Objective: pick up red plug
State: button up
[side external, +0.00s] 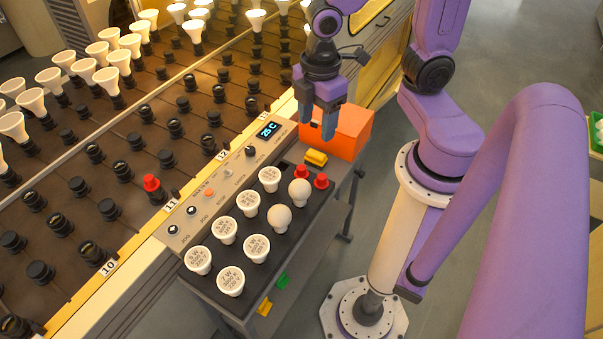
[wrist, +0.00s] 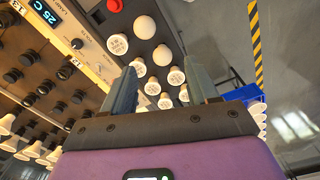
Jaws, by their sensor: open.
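Two red plugs stand close together at the far right end of the dark cart top, one on the left (side external: 301,171) and one on the right (side external: 321,181). A third red plug (side external: 151,183) sits on a socket of the rack. In the wrist view one red plug (wrist: 115,5) shows at the top edge, partly cut off. My gripper (side external: 318,118) is open and empty, pointing down above the far end of the cart by the orange box, apart from the plugs. In the wrist view its fingers (wrist: 160,72) frame no red plug.
White bulbs (side external: 230,281) and round-topped bulbs (side external: 279,218) fill the cart top near the plugs. An orange box (side external: 345,132) and a yellow block (side external: 316,158) are close beyond them. A control panel (side external: 225,180) borders the cart's left. A blue box (wrist: 240,94) shows in the wrist view.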

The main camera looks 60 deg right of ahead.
jog(key=w+d+f+n, duration=0.1)
jog(key=w+d+f, duration=0.3)
jog(key=w+f, duration=0.1)
jog(key=n, duration=0.2)
send_over(302, 167)
notch_tip(302, 167, down, 5)
notch_tip(302, 167, down, 12)
jog(key=shift+s+a+r, duration=0.1)
jog(key=shift+r, duration=0.15)
jog(key=shift+f, duration=2.75)
grip_shut()
